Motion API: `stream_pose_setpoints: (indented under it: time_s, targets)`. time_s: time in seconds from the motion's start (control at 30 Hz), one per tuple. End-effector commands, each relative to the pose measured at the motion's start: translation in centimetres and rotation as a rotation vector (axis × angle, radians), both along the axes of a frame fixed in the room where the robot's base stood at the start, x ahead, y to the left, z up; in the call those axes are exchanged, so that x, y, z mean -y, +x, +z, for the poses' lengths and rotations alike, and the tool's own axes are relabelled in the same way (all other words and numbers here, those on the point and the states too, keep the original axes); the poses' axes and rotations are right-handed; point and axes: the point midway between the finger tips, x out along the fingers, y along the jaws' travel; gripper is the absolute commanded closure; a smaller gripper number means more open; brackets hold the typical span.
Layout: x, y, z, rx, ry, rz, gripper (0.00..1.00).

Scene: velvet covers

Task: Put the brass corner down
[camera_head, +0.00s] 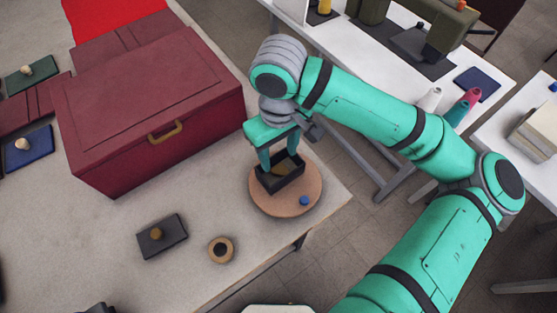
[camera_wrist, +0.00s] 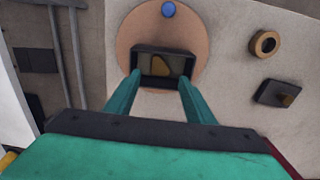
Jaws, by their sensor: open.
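The brass corner (camera_wrist: 163,64) lies inside a small dark open tray (camera_wrist: 172,48) in the wrist view. In the head view the brass corner (camera_head: 286,167) shows only partly, behind the tray's near wall and my fingers. The tray (camera_head: 284,184) sits on a round wooden board (camera_head: 262,202). My gripper (camera_head: 278,164) points down over the tray with its fingers apart. I cannot tell whether the fingertips touch the tray.
A large red case (camera_head: 150,110) with a brass handle stands on the table to the left. A dark block with a knob (camera_head: 162,238) and a tan ring (camera_head: 221,249) lie in front. A blue knob (camera_head: 304,201) is on the board. The table's edge is close on the right.

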Motion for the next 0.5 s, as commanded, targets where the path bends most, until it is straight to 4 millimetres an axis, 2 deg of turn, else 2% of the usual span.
stream_pose_setpoints:
  time_s: [0.1, 0.2, 0.33, 0.5]
  targets:
    - [0.0, 0.1, 2.4, 0.004, -0.002, 0.001, 0.51]
    - [0.0, 0.1, 4.0, 0.002, -0.001, 0.000, 0.51]
    - [-0.1, 0.1, 5.5, 0.001, 0.002, 0.000, 0.51]
    - [-0.1, 0.0, 6.6, -0.001, 0.001, 0.001, 0.51]
